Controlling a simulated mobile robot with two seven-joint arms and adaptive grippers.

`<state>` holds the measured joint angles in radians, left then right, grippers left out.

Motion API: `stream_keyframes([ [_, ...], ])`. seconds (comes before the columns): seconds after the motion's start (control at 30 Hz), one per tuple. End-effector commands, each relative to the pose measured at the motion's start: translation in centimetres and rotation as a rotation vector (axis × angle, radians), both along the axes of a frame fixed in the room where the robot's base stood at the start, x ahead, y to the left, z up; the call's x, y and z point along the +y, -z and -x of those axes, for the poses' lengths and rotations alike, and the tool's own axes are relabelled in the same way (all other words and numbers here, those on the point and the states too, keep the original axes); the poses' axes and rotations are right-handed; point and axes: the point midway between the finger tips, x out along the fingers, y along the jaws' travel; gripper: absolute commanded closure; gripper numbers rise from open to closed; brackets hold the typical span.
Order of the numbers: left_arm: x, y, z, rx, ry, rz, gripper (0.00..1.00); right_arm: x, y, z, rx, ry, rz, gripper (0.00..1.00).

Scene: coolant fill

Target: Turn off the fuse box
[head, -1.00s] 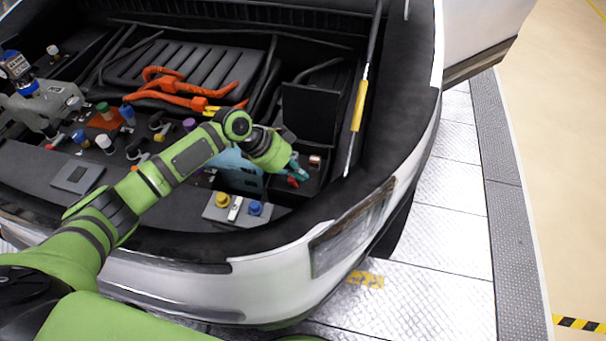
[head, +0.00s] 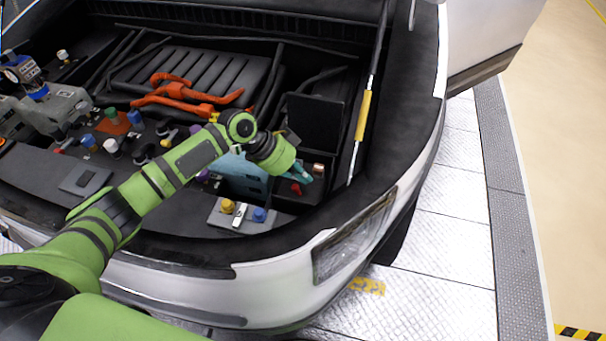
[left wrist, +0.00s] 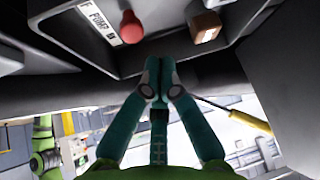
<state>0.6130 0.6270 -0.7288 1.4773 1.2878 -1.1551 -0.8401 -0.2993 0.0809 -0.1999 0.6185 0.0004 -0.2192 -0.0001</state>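The fuse box (head: 285,199) is a dark box at the right of the engine bay, with its black lid (head: 315,122) standing open behind it. A red knob (head: 296,188) and a tan block-shaped switch (head: 318,168) are on it. In the left wrist view the red knob (left wrist: 131,28) sits beside a white label, which seems to read "PUMP", and the tan switch (left wrist: 205,26) is to its right. My left gripper (head: 305,174) is over the box near both. Its teal fingertips (left wrist: 158,66) are together with nothing visible between them. My right gripper is not in view.
A yellow-sleeved prop rod (head: 363,115) rises just right of the box. A blue container (head: 240,172) is partly hidden behind my left arm. A panel with yellow and blue caps (head: 258,215) is at the front. Orange cables (head: 185,100) lie farther back.

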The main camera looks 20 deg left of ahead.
Motion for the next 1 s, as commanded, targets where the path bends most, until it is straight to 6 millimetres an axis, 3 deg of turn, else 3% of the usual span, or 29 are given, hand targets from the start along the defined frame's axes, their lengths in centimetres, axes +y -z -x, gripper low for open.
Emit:
stream_keyframes([
  [0.6,6.1,-8.7,2.1,-0.002,-0.001,0.000,1.00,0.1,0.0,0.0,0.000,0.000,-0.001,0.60],
  [1.0,6.6,-9.5,2.3,-0.001,-0.001,0.000,1.00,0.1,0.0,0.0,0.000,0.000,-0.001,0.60],
])
